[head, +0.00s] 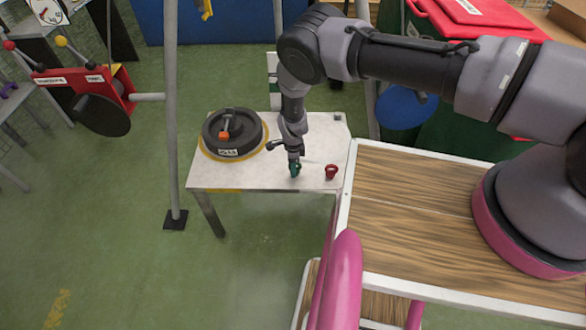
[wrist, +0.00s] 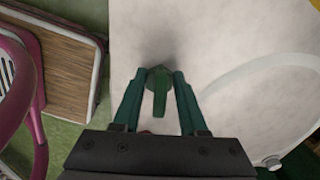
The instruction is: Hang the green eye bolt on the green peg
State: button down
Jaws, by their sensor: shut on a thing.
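The green eye bolt (head: 294,169) is at my gripper (head: 294,160), low over the near part of the small white table (head: 270,178). In the wrist view the green eye bolt (wrist: 160,92) stands between the two teal fingers of my gripper (wrist: 160,78), which are shut on it. Its ring is seen nearly edge-on and points toward the camera. I cannot tell whether its lower end touches the table. I cannot make out a green peg in either view.
A red eye bolt (head: 331,172) stands on the table just right of my gripper. A black turntable (head: 250,134) with an orange knob sits at the table's left. A grey post (head: 172,120) rises left of the table; a wood-topped surface (head: 400,235) lies to the right.

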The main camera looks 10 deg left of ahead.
jog(key=shift+f, duration=0.2)
jog(key=shift+f, duration=0.1)
jog(key=shift+c, duration=2.2)
grip_release()
